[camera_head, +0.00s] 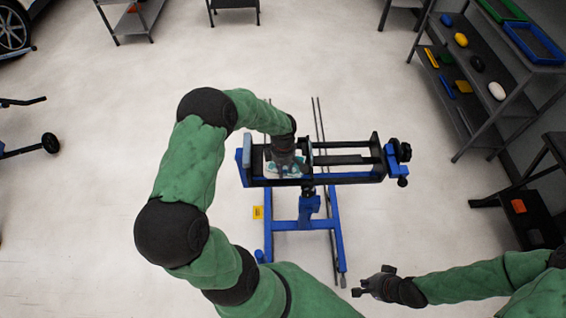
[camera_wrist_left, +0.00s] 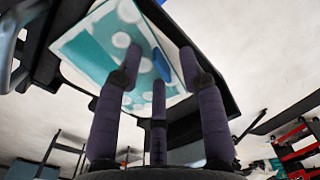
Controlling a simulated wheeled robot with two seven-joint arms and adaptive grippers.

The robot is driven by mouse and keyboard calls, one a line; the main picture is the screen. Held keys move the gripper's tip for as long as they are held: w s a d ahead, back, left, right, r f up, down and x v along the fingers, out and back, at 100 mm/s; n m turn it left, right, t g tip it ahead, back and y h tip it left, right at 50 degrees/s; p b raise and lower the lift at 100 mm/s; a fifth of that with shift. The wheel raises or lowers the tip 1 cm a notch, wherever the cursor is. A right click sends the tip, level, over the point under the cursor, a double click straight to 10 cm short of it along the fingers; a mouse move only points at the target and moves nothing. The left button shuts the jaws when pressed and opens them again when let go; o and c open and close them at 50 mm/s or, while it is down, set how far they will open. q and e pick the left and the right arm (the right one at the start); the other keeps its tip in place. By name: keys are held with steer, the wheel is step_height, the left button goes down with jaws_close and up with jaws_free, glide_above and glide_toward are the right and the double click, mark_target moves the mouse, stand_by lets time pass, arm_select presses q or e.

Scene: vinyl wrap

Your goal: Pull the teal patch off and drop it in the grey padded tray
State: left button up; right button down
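The teal patch (camera_wrist_left: 100,48), with pale round dots, lies on a white-edged panel held in the blue and black stand. In the head view a bit of the white and teal panel (camera_head: 270,168) shows beside my left gripper (camera_head: 287,168), which covers the rest. In the left wrist view the left gripper (camera_wrist_left: 158,75) has its fingers spread, with tips close to the panel and nothing clearly held; contact cannot be told. My right gripper (camera_head: 374,282) is open and empty, low and right of the stand. I cannot identify the grey padded tray for sure.
The blue and black stand (camera_head: 330,222) stands on open pale floor. A shelf rack (camera_head: 478,75) with blue and green trays and small objects is at the right. A dark bench (camera_head: 530,218) with an orange item stands below it. A cart (camera_head: 135,20) is at the back left.

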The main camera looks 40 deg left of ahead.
arm_select(q)
steer(key=shift+f, duration=0.15)
jaws_close()
steer(key=shift+r, duration=0.65)
stand_by(1.0)
steer(key=shift+r, duration=0.15)
step_height(320, 180, up, 7)
steer(key=p, duration=0.3)
steer(key=shift+p, duration=0.3)
stand_by(0.8)
steer(key=shift+f, duration=0.2)
stand_by(0.3)
